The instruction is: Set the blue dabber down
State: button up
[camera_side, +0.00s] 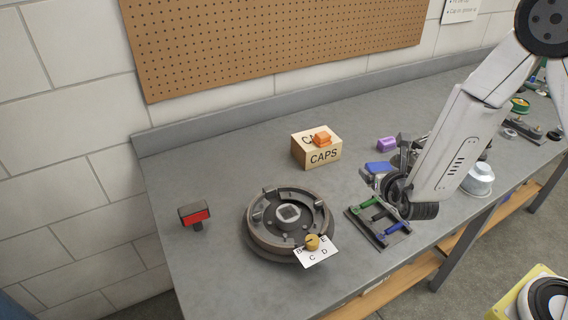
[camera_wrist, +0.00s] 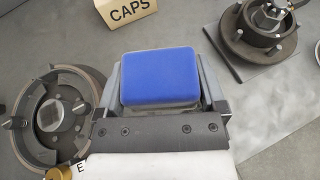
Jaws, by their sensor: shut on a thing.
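The blue dabber (camera_wrist: 160,78) fills the space between the two fingers of my gripper (camera_wrist: 161,85) in the wrist view. My gripper is shut on it, and its blue face points toward the wrist camera. In the side view the blue dabber (camera_side: 381,168) shows at the end of my gripper (camera_side: 380,179), over the bench behind the small rack. My wrist hides part of this area. I cannot tell whether the dabber touches the bench.
The dark rack (camera_side: 379,222) with green and blue handles lies just in front. A round drum (camera_side: 289,225) stands left, with a lettered card (camera_side: 316,253). The CAPS box (camera_side: 316,150) is behind, a purple block (camera_side: 387,144) near it. A red dabber (camera_side: 195,214) stands far left.

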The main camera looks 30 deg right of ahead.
jog(key=w+f, duration=0.4)
jog(key=w, duration=0.5)
send_over(336, 185)
jog(key=s, duration=0.1)
notch_tip(336, 185, down, 4)
jog(key=shift+s+f, duration=0.1)
jog(key=shift+s, duration=0.05)
jog(key=shift+w+f, duration=0.5)
jog(key=shift+f, duration=0.05)
jog(key=shift+w+f, duration=0.1)
jog(key=shift+w+f, duration=0.1)
jog(key=shift+f, duration=1.65)
jog(key=shift+f, duration=0.15)
